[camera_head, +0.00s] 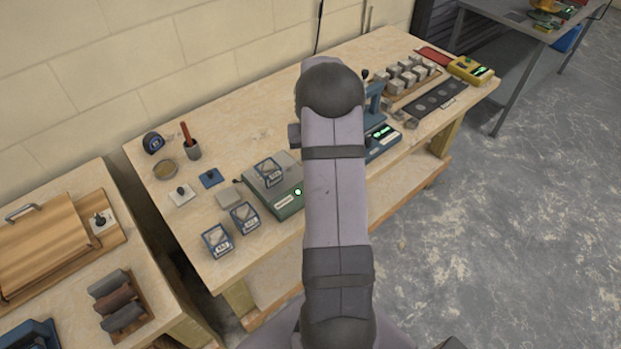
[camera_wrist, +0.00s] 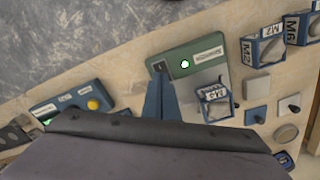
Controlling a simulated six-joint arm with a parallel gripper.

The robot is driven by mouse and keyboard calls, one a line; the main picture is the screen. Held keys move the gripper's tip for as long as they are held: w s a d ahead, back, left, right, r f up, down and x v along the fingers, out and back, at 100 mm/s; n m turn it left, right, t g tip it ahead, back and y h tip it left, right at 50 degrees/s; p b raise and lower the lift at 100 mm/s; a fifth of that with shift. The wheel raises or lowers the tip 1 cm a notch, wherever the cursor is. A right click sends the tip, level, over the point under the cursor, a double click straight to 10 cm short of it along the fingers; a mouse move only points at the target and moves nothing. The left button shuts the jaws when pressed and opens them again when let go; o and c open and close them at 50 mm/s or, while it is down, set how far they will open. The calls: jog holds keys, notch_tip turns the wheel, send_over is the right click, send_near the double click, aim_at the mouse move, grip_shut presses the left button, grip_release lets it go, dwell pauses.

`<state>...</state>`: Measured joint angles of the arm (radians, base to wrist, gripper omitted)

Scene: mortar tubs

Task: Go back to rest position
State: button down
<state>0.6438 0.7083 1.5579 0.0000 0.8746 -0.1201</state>
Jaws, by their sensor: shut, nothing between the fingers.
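My gripper (camera_wrist: 160,72) shows in the wrist view as two blue fingers pressed together with nothing between them. It points toward the green scale (camera_wrist: 177,59); I cannot tell its height above it. In the head view my arm hides the gripper. One blue-framed tub, M3 (camera_wrist: 215,101), sits on the scale's plate and also shows in the head view (camera_head: 269,172). Tubs M2 (camera_wrist: 263,46) and M6 (camera_wrist: 302,27) stand on the bench beside the scale. In the head view these two tubs (camera_head: 244,217) (camera_head: 217,240) are left of the scale (camera_head: 281,206).
A blue press-like device (camera_head: 384,138) stands just right of my arm. Grey cubes (camera_head: 409,73), a dark strip with round holes (camera_head: 437,100) and a yellow meter (camera_head: 470,69) lie farther right. A wall runs behind the bench.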

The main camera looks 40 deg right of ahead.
jog(key=shift+r+p, duration=0.35)
jog(key=shift+r, duration=0.35)
jog(key=shift+f+m, duration=0.3)
jog(key=shift+f, duration=0.05)
jog(key=s+a+f+g+y, duration=0.1)
jog(key=s+a+f+g, duration=0.15)
jog(key=s+a, duration=1)
jog(key=s+a+r+n, duration=0.35)
jog(key=s+a, duration=0.35)
jog(key=a, duration=0.3)
jog(key=w+a+r+n+t+h, duration=0.1)
jog(key=w+a+r+n+t, duration=0.25)
jog(key=a+r, duration=0.2)
notch_tip(320, 180, down, 17)
jog(key=g+b, duration=0.1)
jog(key=b, duration=1.6)
jog(key=shift+a+f, duration=0.15)
jog(key=shift+a, duration=0.1)
